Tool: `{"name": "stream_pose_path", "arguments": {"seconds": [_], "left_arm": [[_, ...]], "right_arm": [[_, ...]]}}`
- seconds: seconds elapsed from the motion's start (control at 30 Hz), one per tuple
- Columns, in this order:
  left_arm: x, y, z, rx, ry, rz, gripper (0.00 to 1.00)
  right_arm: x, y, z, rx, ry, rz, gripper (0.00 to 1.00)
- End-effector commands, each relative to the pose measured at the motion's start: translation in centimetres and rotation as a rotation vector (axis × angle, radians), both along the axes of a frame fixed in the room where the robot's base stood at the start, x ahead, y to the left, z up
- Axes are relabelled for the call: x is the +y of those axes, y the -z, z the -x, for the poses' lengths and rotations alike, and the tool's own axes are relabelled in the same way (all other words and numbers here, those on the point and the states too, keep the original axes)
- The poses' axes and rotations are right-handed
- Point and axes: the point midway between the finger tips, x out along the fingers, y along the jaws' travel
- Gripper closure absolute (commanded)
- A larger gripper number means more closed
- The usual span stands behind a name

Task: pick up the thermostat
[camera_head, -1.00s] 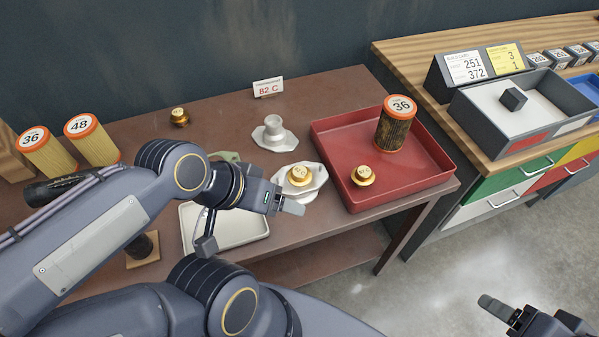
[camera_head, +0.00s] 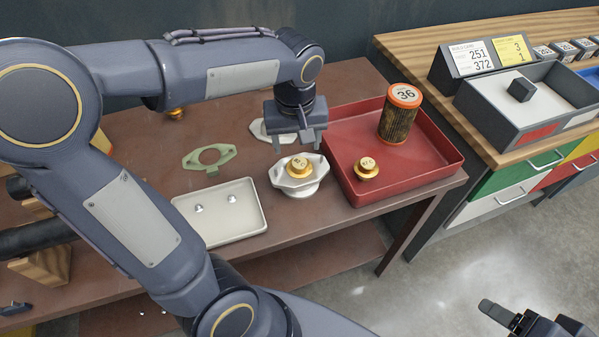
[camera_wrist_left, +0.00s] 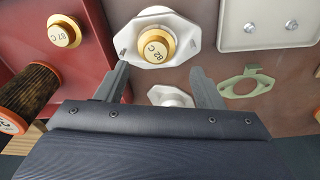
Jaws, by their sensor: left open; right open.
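A gold thermostat (camera_head: 299,166) sits in the white two-eared housing (camera_head: 292,186) near the table's middle. It also shows in the left wrist view (camera_wrist_left: 154,46), its top marked 82 C. A second gold thermostat (camera_head: 366,166) sits in the red tray (camera_head: 433,181). A third gold piece (camera_head: 175,112) is mostly hidden behind my left arm. My left gripper (camera_head: 297,147) points down, open and empty, just above and behind the housed thermostat. In the left wrist view its fingers (camera_wrist_left: 160,72) are spread, the thermostat beyond the tips. My right gripper (camera_head: 502,314) is at bottom right, away from the table.
An orange-topped filter marked 36 (camera_head: 399,117) stands in the red tray. A pale tray (camera_head: 228,222) with two small studs and a green gasket (camera_head: 194,162) lie left of the housing. Another white part (camera_head: 260,130) is partly hidden behind my left gripper. A workbench (camera_head: 420,52) stands right.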

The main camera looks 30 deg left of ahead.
Motion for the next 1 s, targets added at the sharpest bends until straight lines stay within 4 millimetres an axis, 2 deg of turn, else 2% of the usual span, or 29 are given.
{"name": "stream_pose_path", "arguments": {"seconds": [0.1, 0.37, 0.7, 0.97, 1.0], "left_arm": [[0.0, 0.8, -0.9, 0.011, -0.027, -0.026, 0.38], [0.2, 3.4, -1.3, 0.015, -0.033, -0.027, 0.38], [0.5, 7.8, -2.0, 0.014, -0.031, -0.026, 0.38], [0.5, 8.1, -2.1, 0.009, -0.031, -0.025, 0.38], [0.5, 8.1, -2.1, 0.009, -0.031, -0.025, 0.41]], "right_arm": [[0.0, 0.3, 0.0, 0.000, 0.000, 0.000, 0.35], [0.0, 0.2, 0.0, 0.000, 0.000, 0.000, 0.35], [0.0, -0.1, 0.0, 0.000, 0.000, 0.000, 0.35], [0.0, -0.1, 0.0, 0.000, 0.000, 0.000, 0.35], [0.0, -0.1, 0.0, 0.000, 0.000, 0.000, 0.35]]}}
